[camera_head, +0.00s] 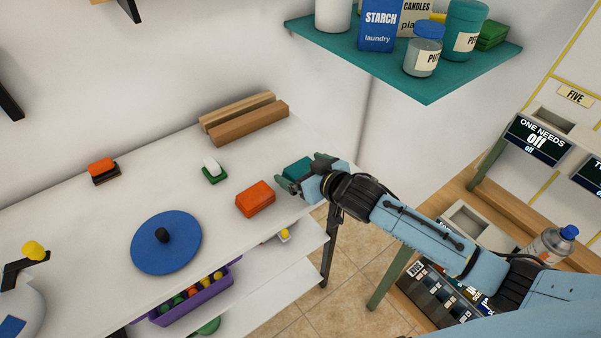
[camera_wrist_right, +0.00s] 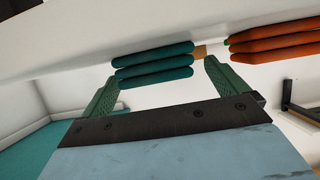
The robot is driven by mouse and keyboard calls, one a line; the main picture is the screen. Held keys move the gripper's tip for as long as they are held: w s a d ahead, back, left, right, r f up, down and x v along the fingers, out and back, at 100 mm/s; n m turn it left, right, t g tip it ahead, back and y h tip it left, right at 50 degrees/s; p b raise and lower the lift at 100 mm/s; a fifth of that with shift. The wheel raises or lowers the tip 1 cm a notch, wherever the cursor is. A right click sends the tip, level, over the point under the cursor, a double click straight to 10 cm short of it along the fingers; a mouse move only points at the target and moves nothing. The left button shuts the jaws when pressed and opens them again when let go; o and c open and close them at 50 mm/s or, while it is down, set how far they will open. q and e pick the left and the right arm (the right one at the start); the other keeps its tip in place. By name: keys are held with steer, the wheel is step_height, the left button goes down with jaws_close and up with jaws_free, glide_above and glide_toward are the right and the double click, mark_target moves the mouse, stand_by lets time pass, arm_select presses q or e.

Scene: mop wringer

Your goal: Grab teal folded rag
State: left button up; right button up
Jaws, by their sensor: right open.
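The teal folded rag (camera_head: 298,168) lies near the right end of the white table, and it also shows in the wrist view (camera_wrist_right: 153,63) as stacked teal folds. My right gripper (camera_head: 304,172) is at the rag, with green fingers on either side of its near part in the head view. In the wrist view the right gripper (camera_wrist_right: 160,82) is open, and the rag lies at and just beyond the gap between its fingertips. I cannot tell whether the fingers touch it. My left gripper is not in view.
An orange folded rag (camera_head: 256,198) lies left of the gripper and shows in the wrist view (camera_wrist_right: 275,45). Wooden blocks (camera_head: 248,121) stand behind. A teal shelf (camera_head: 430,88) with containers overhangs the back right. A blue disc (camera_head: 166,250) lies on the table.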

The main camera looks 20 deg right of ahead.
mark_target(301, 168)
steer(key=x, duration=0.2)
steer(key=shift+w+f, duration=0.15)
steer(key=shift+w, duration=0.1)
steer(key=shift+w+a+b, duration=0.15)
steer(key=shift+w+b, duration=0.1)
steer(key=shift+b, duration=0.05)
steer(key=c, duration=1)
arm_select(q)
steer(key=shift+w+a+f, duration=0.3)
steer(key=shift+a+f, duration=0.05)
arm_select(e)
steer(key=shift+c, duration=0.3)
